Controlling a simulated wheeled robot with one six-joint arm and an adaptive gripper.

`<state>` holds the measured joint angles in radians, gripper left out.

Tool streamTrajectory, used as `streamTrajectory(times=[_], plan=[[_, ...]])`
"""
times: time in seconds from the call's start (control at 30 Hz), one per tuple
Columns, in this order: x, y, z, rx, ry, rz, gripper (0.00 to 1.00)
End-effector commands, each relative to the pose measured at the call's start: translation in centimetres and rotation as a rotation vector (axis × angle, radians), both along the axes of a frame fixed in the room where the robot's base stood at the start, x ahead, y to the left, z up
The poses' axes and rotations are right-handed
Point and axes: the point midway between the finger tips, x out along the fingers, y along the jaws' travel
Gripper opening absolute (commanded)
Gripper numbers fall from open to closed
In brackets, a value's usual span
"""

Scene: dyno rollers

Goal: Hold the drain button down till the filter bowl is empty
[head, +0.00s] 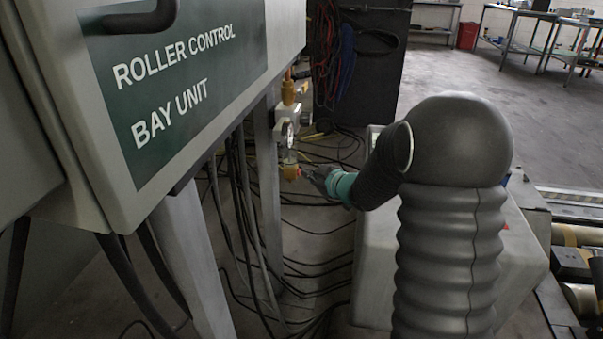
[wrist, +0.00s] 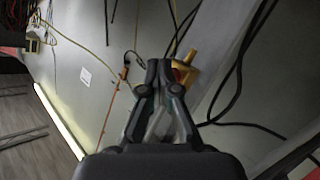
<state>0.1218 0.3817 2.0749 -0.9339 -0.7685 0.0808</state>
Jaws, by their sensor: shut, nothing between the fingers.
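The filter unit (head: 287,116) with a round gauge hangs on the grey leg under the cabinet in the head view. Below the gauge is the small filter bowl (head: 289,156); its contents are too small to tell. A brass-yellow drain fitting (head: 291,172) sits at its bottom. My gripper (head: 309,171) is just right of the fitting, at about its height. In the wrist view the shut fingertips (wrist: 160,66) are in front of the yellow fitting (wrist: 190,71). A bit of the red drain button (wrist: 177,74) shows beside them, partly hidden. Contact cannot be told.
The control cabinet (head: 190,70) overhangs on the left. Black cables (head: 240,200) hang beside its legs and spread over the floor. A pale grey box (head: 375,265) stands under my arm. Rollers (head: 580,236) lie at the right. Open floor (head: 460,75) is behind.

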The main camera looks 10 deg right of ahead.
Motion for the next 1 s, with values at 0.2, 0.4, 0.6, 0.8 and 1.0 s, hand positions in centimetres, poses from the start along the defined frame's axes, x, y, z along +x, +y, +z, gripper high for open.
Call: streamTrajectory(times=[0.2,0.4,0.6,0.8,1.0], plan=[[0.0,0.1,0.0,0.001,0.0,0.001,0.0],[0.0,0.0,0.0,0.001,0.0,0.001,0.0],[-0.2,-0.7,0.0,0.0,0.0,0.0,0.0],[-0.5,-1.6,0.0,0.001,0.0,0.0,0.0],[-0.6,-1.6,0.0,0.0,0.0,0.0,0.0]])
